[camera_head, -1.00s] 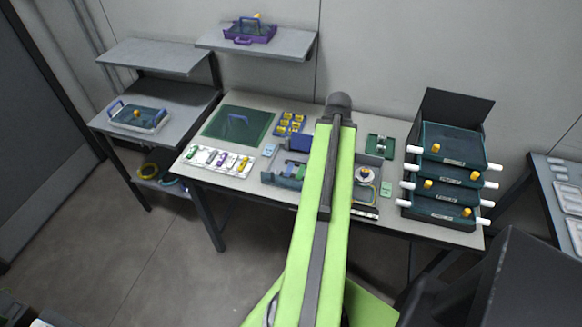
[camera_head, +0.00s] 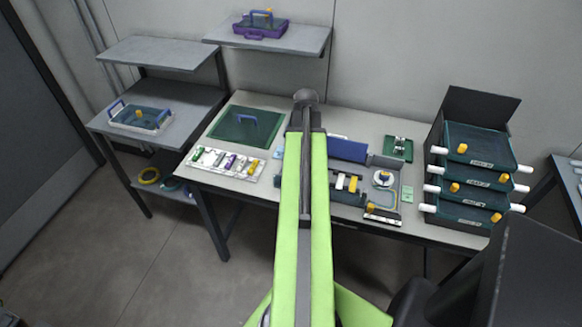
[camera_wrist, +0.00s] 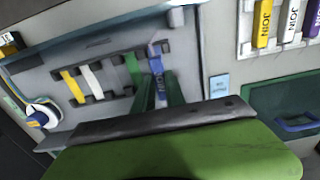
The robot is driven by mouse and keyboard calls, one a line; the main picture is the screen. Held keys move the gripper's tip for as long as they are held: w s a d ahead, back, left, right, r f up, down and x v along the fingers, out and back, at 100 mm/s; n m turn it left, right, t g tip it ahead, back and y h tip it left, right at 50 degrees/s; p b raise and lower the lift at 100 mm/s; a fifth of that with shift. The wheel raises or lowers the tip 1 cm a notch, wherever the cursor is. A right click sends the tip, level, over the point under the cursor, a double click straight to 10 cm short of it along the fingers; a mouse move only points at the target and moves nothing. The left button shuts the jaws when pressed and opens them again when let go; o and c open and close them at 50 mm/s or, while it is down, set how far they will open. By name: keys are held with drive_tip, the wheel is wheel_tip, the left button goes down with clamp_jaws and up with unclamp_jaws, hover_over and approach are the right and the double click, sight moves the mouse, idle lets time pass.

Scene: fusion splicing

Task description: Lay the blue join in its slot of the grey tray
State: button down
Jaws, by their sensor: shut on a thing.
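The blue join (camera_wrist: 156,64) is near the right end of the row in the grey tray in the wrist view. My gripper (camera_wrist: 160,92) is shut on its lower part, with dark green fingers on both sides. Its upper end lies at the rack of slots; I cannot tell whether it is fully seated. The grey tray (camera_wrist: 50,88) also holds a yellow join (camera_wrist: 73,87), a white join (camera_wrist: 92,80) and a green join (camera_wrist: 133,68). In the head view my arm hides the gripper, the blue join and part of the tray (camera_head: 346,198).
A white holder (camera_head: 209,166) with several joins lies left of my arm, near a green mat (camera_head: 225,127). A blue panel (camera_head: 347,150) stands behind the tray. A round white part (camera_head: 383,178) is right of it. Stacked dark trays (camera_head: 470,175) stand at the right.

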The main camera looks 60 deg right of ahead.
drive_tip(key=shift+s, duration=0.2)
wheel_tip(320, 180, down, 4)
drive_tip(key=b, duration=0.4)
drive_tip(key=shift+w, duration=0.15)
drive_tip(key=shift+w+a+r, duration=0.1)
drive_tip(key=shift+r, duration=0.05)
drive_tip(key=c, duration=1.4)
unclamp_jaws()
wheel_tip(320, 180, up, 12)
drive_tip(key=p, duration=1.2)
